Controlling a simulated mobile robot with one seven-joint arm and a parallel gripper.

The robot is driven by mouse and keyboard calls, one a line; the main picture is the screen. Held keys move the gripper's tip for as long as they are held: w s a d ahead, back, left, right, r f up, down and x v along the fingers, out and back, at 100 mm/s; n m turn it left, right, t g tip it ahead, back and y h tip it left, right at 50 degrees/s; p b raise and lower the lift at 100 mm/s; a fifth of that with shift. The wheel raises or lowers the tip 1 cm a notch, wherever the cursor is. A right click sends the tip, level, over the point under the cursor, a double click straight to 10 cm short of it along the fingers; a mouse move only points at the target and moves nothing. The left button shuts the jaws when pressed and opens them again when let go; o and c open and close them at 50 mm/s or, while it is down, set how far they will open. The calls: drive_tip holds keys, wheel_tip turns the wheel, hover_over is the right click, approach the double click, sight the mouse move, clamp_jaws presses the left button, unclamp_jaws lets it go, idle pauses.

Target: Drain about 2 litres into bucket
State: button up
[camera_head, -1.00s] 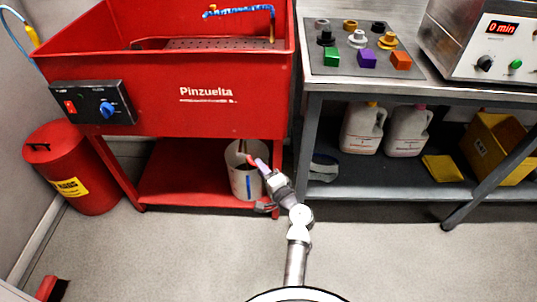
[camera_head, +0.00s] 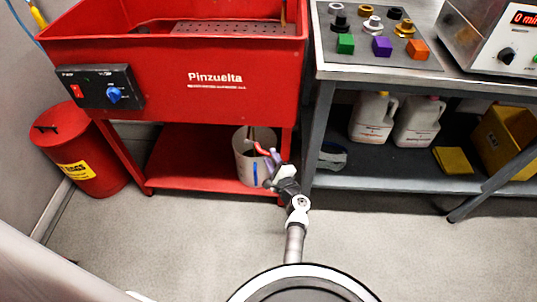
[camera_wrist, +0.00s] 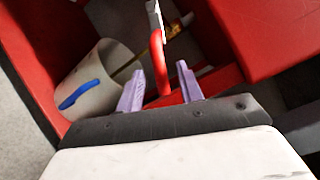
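The bucket (camera_head: 243,166), pale grey with a blue stripe, stands on the red lower shelf of the red parts washer (camera_head: 190,80). In the wrist view the bucket (camera_wrist: 105,72) is at the left, tilted by the camera angle. A red lever handle (camera_head: 262,149) is above the bucket's right side; it also shows in the wrist view (camera_wrist: 158,62). A brass-coloured fitting (camera_wrist: 173,30) is behind it. My gripper (camera_head: 270,160) has purple fingers, open on either side of the red lever (camera_wrist: 158,85), with gaps visible. The liquid level in the bucket cannot be seen.
A red waste bin (camera_head: 82,160) stands left of the washer. A grey metal bench (camera_head: 400,75) is on the right, with white jugs (camera_head: 373,117) and a yellow bin (camera_head: 503,142) on its lower shelf. The washer's control box (camera_head: 100,87) is on its front. Open floor lies in front.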

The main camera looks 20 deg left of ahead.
sight(269, 155)
drive_tip(key=shift+x, duration=1.5)
clamp_jaws()
